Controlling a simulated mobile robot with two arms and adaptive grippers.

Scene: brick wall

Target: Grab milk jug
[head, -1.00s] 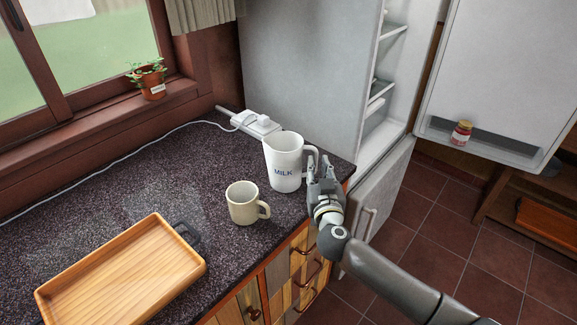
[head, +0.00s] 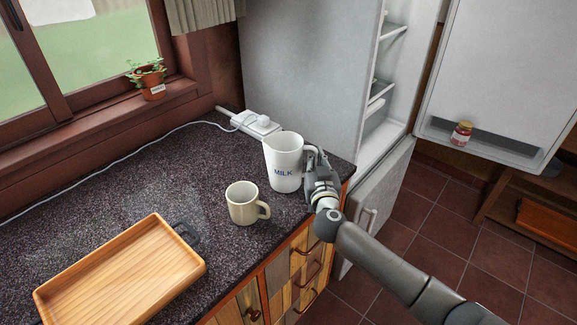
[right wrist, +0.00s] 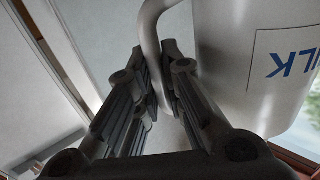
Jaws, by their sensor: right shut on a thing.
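The white milk jug (head: 284,165), with MILK lettering, stands upright on the dark countertop near its right edge. Its handle faces right, toward my right gripper (head: 314,163). My right gripper is shut on the jug's handle. The right wrist view shows the white handle (right wrist: 152,35) between the gripper's fingers (right wrist: 160,75), with the jug's body (right wrist: 250,70) to the right. My left gripper is not in view.
A cream mug (head: 242,204) stands just in front of the jug. A wooden tray (head: 188,277) lies at the front left. A power strip (head: 256,124) with a cable is behind the jug. The open fridge (head: 310,70) stands behind the counter's right end.

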